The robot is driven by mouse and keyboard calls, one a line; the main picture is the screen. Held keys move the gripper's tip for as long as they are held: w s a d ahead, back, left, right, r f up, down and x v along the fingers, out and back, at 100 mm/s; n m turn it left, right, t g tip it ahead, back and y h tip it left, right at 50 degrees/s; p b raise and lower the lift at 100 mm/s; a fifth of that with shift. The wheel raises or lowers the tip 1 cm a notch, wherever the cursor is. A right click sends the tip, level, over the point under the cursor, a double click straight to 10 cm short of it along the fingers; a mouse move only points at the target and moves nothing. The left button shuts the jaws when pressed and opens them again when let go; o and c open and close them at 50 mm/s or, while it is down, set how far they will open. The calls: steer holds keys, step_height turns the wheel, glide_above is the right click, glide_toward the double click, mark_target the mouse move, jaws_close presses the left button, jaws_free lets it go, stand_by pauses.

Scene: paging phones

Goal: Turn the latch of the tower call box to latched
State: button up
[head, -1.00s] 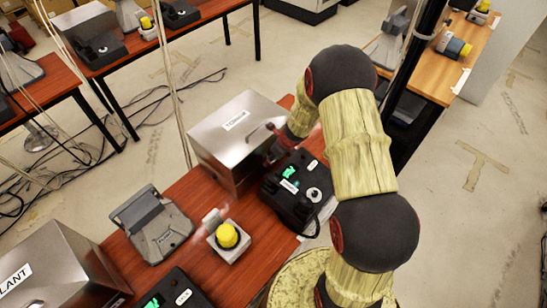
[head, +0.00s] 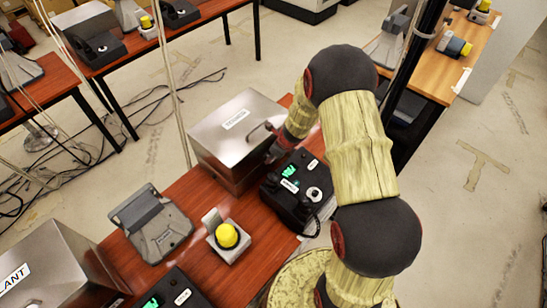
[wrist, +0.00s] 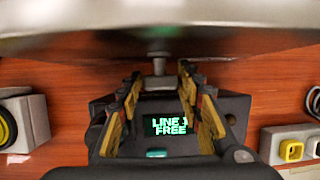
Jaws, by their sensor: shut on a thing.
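The tower call box (head: 222,150) is a steel box with a white label on its lid, its lettering too small to read surely, standing on the red-brown table. My gripper (head: 270,148) is at its right front side, mostly hidden by my arm. In the wrist view the box's pale metal edge (wrist: 70,25) spans the top. The latch (wrist: 158,62), a short grey stem with a knob, sticks out below it. My gripper's fingers (wrist: 160,80) are on both sides of the latch, shut on it. The latch's exact angle is hard to tell.
A black phone unit (head: 300,190) with a green screen is directly below the gripper; the screen (wrist: 170,126) reads LINE 1 FREE. A yellow button unit (head: 228,237), a grey cradle (head: 153,225) and the PLANT box (head: 55,265) stand to the left.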

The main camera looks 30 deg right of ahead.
steer(key=h+b, duration=0.1)
steer(key=b, duration=0.2)
steer(key=a+t+h+b, duration=0.1)
steer(key=h+b, duration=0.1)
steer(key=b, duration=0.1)
steer(key=f+n+t+h+b, duration=0.1)
steer(key=b, duration=0.2)
steer(key=shift+s+a+b, duration=0.15)
steer(key=shift+s+b, duration=0.1)
steer(key=shift+b, duration=0.1)
steer(key=h+b, duration=0.1)
steer(key=b, duration=0.1)
steer(key=t+h+b, duration=0.1)
steer(key=b, duration=0.1)
steer(key=n+h+b, duration=0.1)
steer(key=b, duration=0.1)
steer(key=shift+s+a+f+t+h, duration=0.15)
steer(key=shift+a+f+t+h, duration=0.15)
steer(key=shift+t+h, duration=0.1)
steer(key=t+h+b, duration=0.1)
steer(key=b, duration=0.2)
steer(key=shift+h, duration=0.3)
steer(key=shift+r+n, duration=0.1)
steer(key=shift+n, duration=0.2)
steer(key=o, duration=1.2)
steer(key=shift+c, duration=0.2)
steer(key=shift+r, duration=0.1)
steer(key=v, duration=1.2)
steer(key=shift+f, duration=0.2)
